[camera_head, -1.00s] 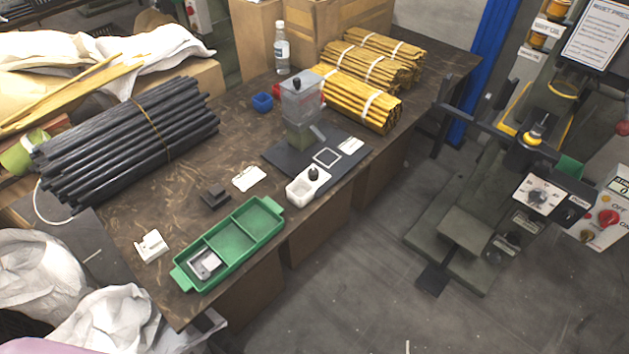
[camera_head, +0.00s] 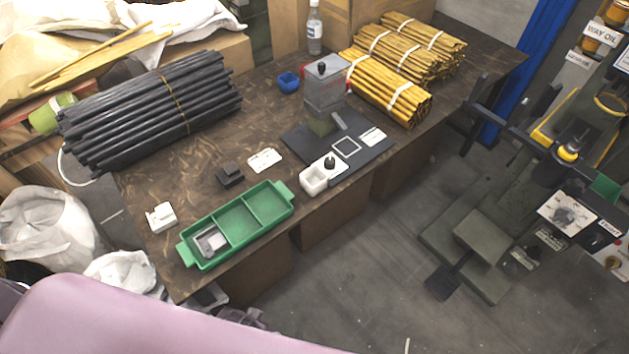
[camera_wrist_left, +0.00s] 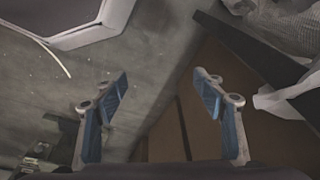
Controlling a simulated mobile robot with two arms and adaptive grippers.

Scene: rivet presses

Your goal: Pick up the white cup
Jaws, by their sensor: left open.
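A small white open-topped container, the most cup-like thing in view (camera_head: 314,180), stands at the front edge of the table in the head view, beside a white piece with a black knob (camera_head: 330,164). My left gripper (camera_wrist_left: 163,80) is open and empty in the left wrist view, its blue-padded fingers wide apart. Behind the fingers are grey floor and a brown panel; the white container cannot be made out there. My left gripper does not show in the head view, and my right gripper is in neither view.
A grey press-like device (camera_head: 325,90) stands on a dark plate behind the container. Black rods (camera_head: 150,110) and yellow bundles (camera_head: 390,88) lie farther back.

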